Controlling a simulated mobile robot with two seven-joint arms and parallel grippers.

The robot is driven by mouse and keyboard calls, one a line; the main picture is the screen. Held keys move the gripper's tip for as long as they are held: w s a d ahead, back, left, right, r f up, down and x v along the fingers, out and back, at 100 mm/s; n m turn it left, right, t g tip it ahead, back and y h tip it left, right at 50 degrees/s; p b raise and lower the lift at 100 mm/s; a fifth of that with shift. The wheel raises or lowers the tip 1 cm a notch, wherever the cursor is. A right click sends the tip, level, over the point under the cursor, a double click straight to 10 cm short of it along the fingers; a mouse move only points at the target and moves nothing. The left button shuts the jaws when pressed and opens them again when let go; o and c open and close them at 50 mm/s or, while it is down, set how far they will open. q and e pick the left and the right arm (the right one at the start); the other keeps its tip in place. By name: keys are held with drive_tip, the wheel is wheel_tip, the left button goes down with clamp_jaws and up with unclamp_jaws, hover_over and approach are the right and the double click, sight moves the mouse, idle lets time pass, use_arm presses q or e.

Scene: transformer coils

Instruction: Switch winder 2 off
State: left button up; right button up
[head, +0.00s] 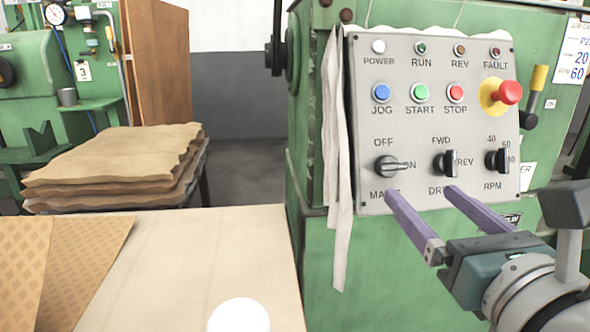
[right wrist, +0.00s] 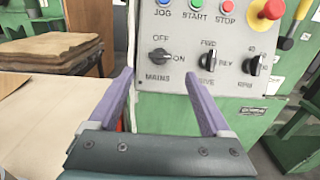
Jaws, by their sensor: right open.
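The grey control panel (head: 450,130) is on the front of a green machine (head: 395,270). Its black MAINS knob (head: 389,167) sits at lower left, with the handle turned right towards ON; the right wrist view shows the knob too (right wrist: 163,57). The POWER lamp (head: 378,47) looks white and bright. My right gripper (head: 421,192) is open and empty, its purple fingers pointing at the panel's lower edge, below the MAINS and DRIVE knobs. In the right wrist view the fingers (right wrist: 158,75) are apart below the MAINS knob. My left gripper is not in view. No winder number is legible on this machine.
The DRIVE knob (head: 445,162) and RPM knob (head: 497,160) are right of MAINS. A red emergency button (head: 508,92) protrudes at upper right. A pale cloth strip (head: 340,170) hangs at the panel's left edge. Brown sheets (head: 110,165) lie stacked behind the tan table (head: 200,250).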

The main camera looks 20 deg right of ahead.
sight(394, 167)
drive_tip(key=x, duration=0.8)
drive_tip(key=shift+w+p, duration=0.15)
drive_tip(key=shift+p, duration=0.2)
clamp_jaws()
